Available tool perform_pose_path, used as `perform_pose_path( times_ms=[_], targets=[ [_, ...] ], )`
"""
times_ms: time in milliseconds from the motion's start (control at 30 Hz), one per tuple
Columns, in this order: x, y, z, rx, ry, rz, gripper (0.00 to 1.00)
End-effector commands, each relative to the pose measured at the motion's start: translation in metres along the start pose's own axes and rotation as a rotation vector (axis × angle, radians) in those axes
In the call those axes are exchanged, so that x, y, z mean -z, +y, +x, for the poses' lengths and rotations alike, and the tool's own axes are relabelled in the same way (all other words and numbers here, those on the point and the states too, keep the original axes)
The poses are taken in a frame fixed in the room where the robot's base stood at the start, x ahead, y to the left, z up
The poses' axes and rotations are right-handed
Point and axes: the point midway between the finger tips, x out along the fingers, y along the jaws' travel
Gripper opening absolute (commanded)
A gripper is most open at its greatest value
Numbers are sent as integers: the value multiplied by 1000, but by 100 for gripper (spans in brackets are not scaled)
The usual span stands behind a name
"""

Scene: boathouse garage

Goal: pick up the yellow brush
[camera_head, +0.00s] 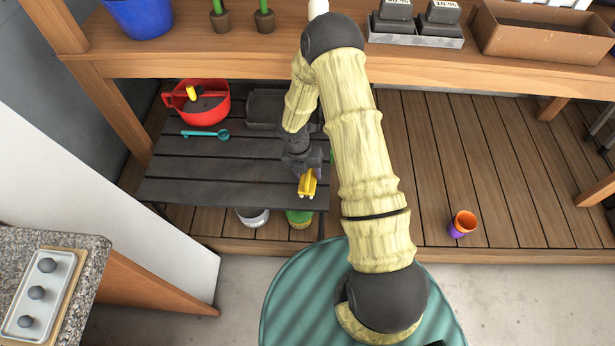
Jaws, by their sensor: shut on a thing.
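The yellow brush (308,185) is at the tip of my gripper (304,172), over the right part of a dark slatted low table (235,178). My gripper points down and is shut on the brush. The brush's upper end is hidden by the gripper. Small pale bits show at its lower end. I cannot tell whether the brush touches the table.
A red pot (213,113) with a yellow piece in it, a teal spoon (205,134) and a dark tray (264,123) are on the low table. A wooden shelf (230,52) runs above. An orange and purple cup (463,223) stands on the decking right.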

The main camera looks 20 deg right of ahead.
Motion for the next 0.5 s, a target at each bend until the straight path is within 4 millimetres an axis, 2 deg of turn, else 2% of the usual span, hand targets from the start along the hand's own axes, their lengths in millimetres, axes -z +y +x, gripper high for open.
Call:
perform_pose_path(
  times_ms=[33,200,333,500],
  targets=[
    [-1,-3,-14,-2,-3,1,22],
    [0,-8,-42,-2,-1,1,22],
    [0,-10,-51,0,-1,0,22],
    [0,-10,-52,0,0,0,22]
  ],
)
